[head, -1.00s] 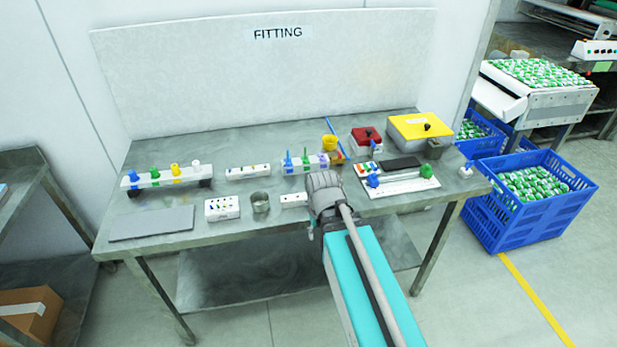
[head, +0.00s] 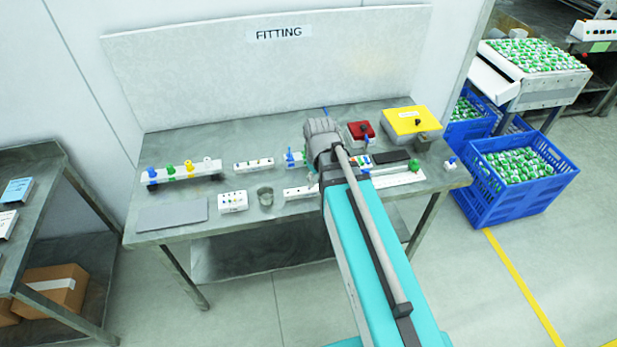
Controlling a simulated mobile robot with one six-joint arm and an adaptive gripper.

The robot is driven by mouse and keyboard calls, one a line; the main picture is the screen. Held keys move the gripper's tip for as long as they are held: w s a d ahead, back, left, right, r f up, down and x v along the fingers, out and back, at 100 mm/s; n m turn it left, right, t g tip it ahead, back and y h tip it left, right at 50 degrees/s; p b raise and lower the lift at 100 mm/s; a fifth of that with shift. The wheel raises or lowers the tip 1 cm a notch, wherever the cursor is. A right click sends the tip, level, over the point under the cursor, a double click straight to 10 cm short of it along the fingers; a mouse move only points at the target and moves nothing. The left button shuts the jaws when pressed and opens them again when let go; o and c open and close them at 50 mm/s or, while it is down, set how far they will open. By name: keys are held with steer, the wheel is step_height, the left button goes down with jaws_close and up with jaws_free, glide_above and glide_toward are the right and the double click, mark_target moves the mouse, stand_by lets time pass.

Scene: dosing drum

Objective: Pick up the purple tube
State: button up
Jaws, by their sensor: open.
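The purple tube is hidden behind my gripper and arm in the head view. Only the left end of the small white tube rack (head: 298,163) shows, with a blue tube (head: 290,157) standing in it. My gripper (head: 321,137) is over the right part of this rack, seen from behind and above. It is open. Its fingertips are hidden, so I cannot tell whether they touch anything.
A white rail with blue, green, yellow and white pieces (head: 183,173) stands at the left. A red-topped box (head: 361,132) and a yellow-topped box (head: 412,121) stand at the right.

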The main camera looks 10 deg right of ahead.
steer(key=w+r+n, duration=0.1)
steer(key=w+n, duration=0.9)
steer(key=n, duration=0.6)
steer(key=shift+w+r+n+g+p, duration=0.25)
steer(key=shift+w+n+g+p, duration=0.05)
steer(key=shift+w+n+p, duration=0.1)
steer(key=shift+f, duration=0.2)
step_height(320, 180, down, 8)
steer(key=b, duration=0.8)
steer(key=shift+f+b, duration=0.15)
steer(key=shift+b, duration=0.2)
steer(key=shift+s+f+b, duration=0.15)
steer(key=shift+f+b, duration=2.45)
jaws_close()
